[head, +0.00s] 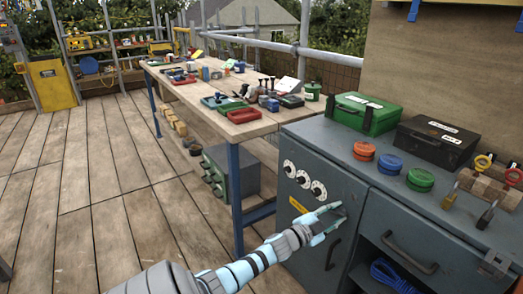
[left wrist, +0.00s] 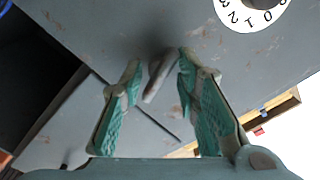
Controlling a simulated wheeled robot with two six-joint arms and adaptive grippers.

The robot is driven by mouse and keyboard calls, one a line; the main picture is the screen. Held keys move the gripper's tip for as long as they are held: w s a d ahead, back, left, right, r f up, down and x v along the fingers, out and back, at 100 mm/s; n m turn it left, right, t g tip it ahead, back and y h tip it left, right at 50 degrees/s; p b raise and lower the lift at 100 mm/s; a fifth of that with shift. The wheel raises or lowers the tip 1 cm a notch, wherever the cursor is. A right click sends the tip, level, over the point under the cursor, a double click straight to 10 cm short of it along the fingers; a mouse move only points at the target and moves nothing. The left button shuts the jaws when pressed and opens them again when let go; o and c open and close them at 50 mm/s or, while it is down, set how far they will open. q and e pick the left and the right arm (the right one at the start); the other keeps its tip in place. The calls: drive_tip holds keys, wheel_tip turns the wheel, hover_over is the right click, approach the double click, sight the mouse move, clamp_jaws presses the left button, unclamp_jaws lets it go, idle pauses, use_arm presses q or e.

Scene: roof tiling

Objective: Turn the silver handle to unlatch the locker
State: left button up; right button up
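The grey locker (head: 310,150) stands at the right, with white number dials (head: 303,179) on its left door. A short silver-grey handle (left wrist: 158,78) shows in the left wrist view, between and just beyond my fingertips. In the head view I cannot make it out; my gripper covers that part of the door. My left gripper (head: 332,214) is at the door front, below and right of the dials. In the left wrist view its teal fingers (left wrist: 160,72) are apart, one on each side of the handle; contact cannot be told. My right gripper is not in view.
A dark vertical pull (head: 333,253) is on the door below my gripper. An open compartment with blue rope (head: 392,278) is at right. Green (head: 366,113) and black (head: 436,140) boxes and padlocks (head: 485,216) stand on top. A workbench (head: 250,128) stands behind; the left floor is clear.

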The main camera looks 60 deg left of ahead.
use_arm(q)
drive_tip(key=s+p, duration=0.7)
drive_tip(key=s, duration=0.8)
drive_tip(key=s+f+n+g+y+p, duration=0.1)
drive_tip(key=s+f+n+g, duration=0.3)
drive_tip(key=f, duration=0.5)
drive_tip(key=s+f+n+g+y+p, duration=0.1)
drive_tip(key=s+f+n+g+p, duration=0.2)
drive_tip(key=s+f, duration=0.6)
drive_tip(key=shift+s+d+f+n+g, duration=0.3)
drive_tip(key=shift+f+n+g, duration=0.3)
drive_tip(key=shift+g, duration=0.4)
drive_tip(key=shift+d, duration=0.1)
